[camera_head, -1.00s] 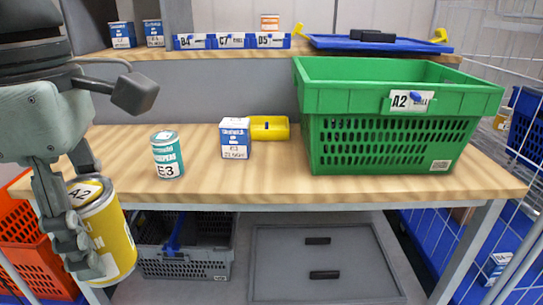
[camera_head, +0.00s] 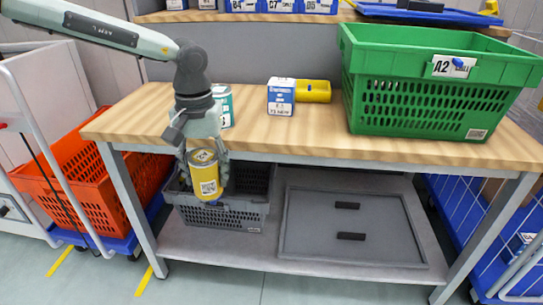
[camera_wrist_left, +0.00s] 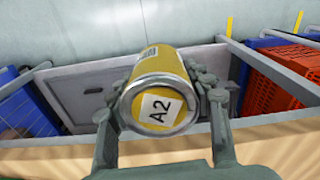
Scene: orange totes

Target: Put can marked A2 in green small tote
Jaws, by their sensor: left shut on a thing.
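The yellow can marked A2 (camera_head: 206,176) is held by my left gripper (camera_head: 205,158) in front of the table's front edge, below the tabletop level in the head view. In the left wrist view the can (camera_wrist_left: 158,92) sits between the two fingers of my left gripper (camera_wrist_left: 160,90), its A2 lid label facing the camera. The green tote (camera_head: 440,65) marked A2 stands on the right part of the wooden table. Its inside is mostly hidden by its front wall. My right gripper is not in view.
A grey crate (camera_head: 250,190) is on the lower shelf. An orange tote (camera_head: 75,180) stands left.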

